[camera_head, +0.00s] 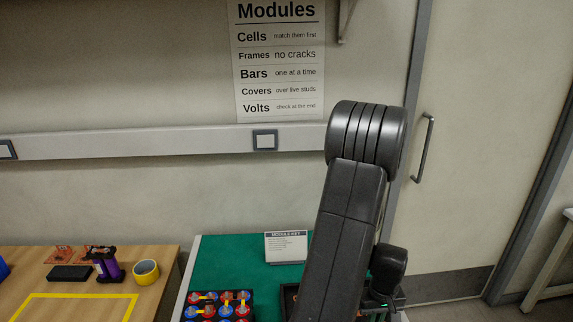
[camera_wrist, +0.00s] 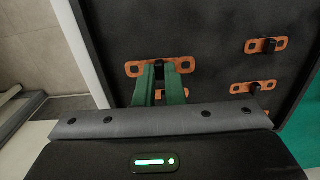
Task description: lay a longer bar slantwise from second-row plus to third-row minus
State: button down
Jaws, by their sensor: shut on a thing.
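In the wrist view, my gripper (camera_wrist: 159,72) has its two green fingers shut on the black grip in the middle of a copper bar (camera_wrist: 133,68). The bar has a hole near each end and is over the dark tray (camera_wrist: 215,30); I cannot tell whether it still touches the floor. It looks longer than the other bars in view. In the head view, the module's cells with red and blue tops (camera_head: 225,311) stand at the bottom, left of my arm, with some copper bars across them. The rows are cut off below. My gripper is hidden there.
More copper bars with black grips (camera_wrist: 268,45) lie in the tray to the right. A sign card (camera_head: 286,247) stands on the green mat (camera_head: 225,262). A wooden table (camera_head: 150,258) at left holds yellow tape (camera_head: 146,272) and a purple object (camera_head: 107,268).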

dwell(0.4)
jog(key=w+a+r+n+b, duration=0.2)
jog(key=w+a+r+n, duration=0.15)
jog(key=a+n, duration=0.5)
jog(key=w+a+r+n+b, duration=0.15)
jog(key=a+r+n, duration=0.35)
jog(key=a, duration=0.6)
jog(key=s+a+r+n, duration=0.2)
jog(key=a+n, duration=0.2)
jog(key=a, duration=0.1)
jog(key=s+a+r+n+b, duration=0.1)
jog(key=s+a+r+n, duration=0.1)
jog(key=a+n, duration=0.2)
jog(key=s+a+r+n+b, duration=0.1)
jog(key=s+a+r+n, duration=0.1)
jog(key=a, duration=0.4)
jog(key=shift+s+a+r+n, duration=0.1)
jog(key=shift+s+a+n, duration=0.15)
jog(key=shift+n, duration=0.4)
jog(key=shift+s+a+r+n, duration=0.15)
jog(key=shift+s+n, duration=0.2)
jog(key=shift+n, duration=0.25)
jog(key=shift+s+a+r+n, duration=0.15)
jog(key=shift+s+a+n, duration=0.25)
jog(key=shift+s+n, duration=0.1)
jog(key=shift+f+b, duration=0.35)
jog(key=shift+b, duration=0.05)
jog(key=shift+f+b, duration=1.55)
jog(key=shift+f, duration=0.05)
jog(key=shift+f, duration=0.1)
